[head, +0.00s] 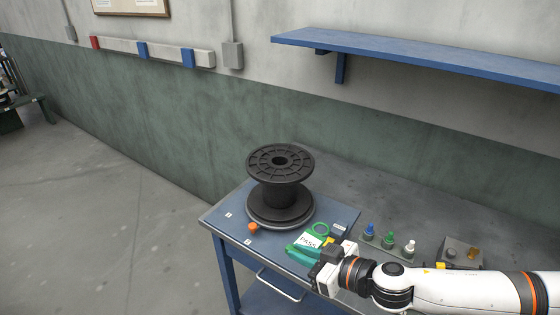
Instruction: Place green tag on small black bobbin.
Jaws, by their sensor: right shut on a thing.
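A black bobbin (280,193) stands upright on a round grey base at the back left of the worktable. Its top flange has a ring of openings and a dark centre hole. The green tag (321,229) has a green loop and a white label reading "PASS". My right gripper (306,252) is shut on the tag, in front of and to the right of the bobbin. The tag is apart from the bobbin in the picture; its height above the table is hard to tell. The gripper hides part of the tag. My left gripper is out of view.
The blue mat (233,228) covers the table's left part. An orange knob (253,227) sits by the base. A holder with blue, green and white pegs (388,240) and a grey box (460,254) stand to the right. A blue shelf (420,55) hangs above.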

